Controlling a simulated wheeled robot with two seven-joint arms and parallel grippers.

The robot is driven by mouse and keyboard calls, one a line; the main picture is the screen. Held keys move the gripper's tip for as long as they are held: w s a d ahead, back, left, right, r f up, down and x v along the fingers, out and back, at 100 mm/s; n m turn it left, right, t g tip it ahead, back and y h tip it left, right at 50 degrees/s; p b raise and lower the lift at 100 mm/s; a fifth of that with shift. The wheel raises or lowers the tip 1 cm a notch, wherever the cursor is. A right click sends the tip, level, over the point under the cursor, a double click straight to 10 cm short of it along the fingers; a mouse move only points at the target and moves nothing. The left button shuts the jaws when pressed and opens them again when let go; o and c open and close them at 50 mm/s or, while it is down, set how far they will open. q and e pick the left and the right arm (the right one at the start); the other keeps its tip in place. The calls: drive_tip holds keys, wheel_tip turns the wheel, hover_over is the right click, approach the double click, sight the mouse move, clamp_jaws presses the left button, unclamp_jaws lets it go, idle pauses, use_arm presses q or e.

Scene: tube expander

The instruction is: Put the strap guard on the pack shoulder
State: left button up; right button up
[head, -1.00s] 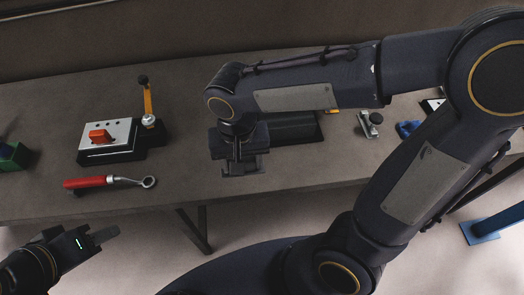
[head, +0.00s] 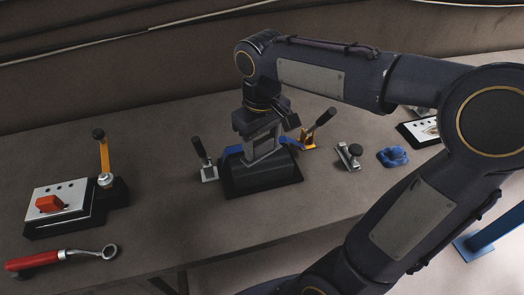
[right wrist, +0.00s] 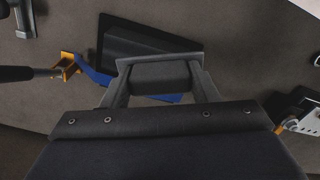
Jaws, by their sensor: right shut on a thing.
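My right gripper (head: 263,148) is low over a black plate-like base (head: 265,180) at the middle of the table. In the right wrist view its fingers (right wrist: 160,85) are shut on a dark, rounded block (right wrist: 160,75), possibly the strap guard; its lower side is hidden. A blue strap-like piece (head: 233,150) shows on both sides of the gripper and also in the right wrist view (right wrist: 95,74); it may be the pack shoulder. The gripper hides its middle. I cannot tell whether the block touches it. My left gripper is out of view.
Black-handled clamps flank the base, a silver one (head: 208,171) left and an orange one (head: 307,140) right. Further right are a small metal clamp (head: 348,157) and a blue knob (head: 392,156). A white-topped box (head: 60,205) and red-handled wrench (head: 38,261) lie left.

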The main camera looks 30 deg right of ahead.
hover_over(262, 163)
drive_tip(key=f, duration=0.4)
drive_tip(key=shift+s+a+f, duration=0.15)
drive_tip(key=shift+s, duration=0.2)
drive_tip(key=f, duration=0.3)
drive_tip(key=shift+w+d+f, duration=0.1)
drive_tip(key=shift+w+d, duration=0.1)
drive_tip(key=shift+w, duration=0.15)
drive_tip(key=shift+f, duration=0.35)
drive_tip(key=shift+f, duration=0.1)
drive_tip(key=o, duration=1)
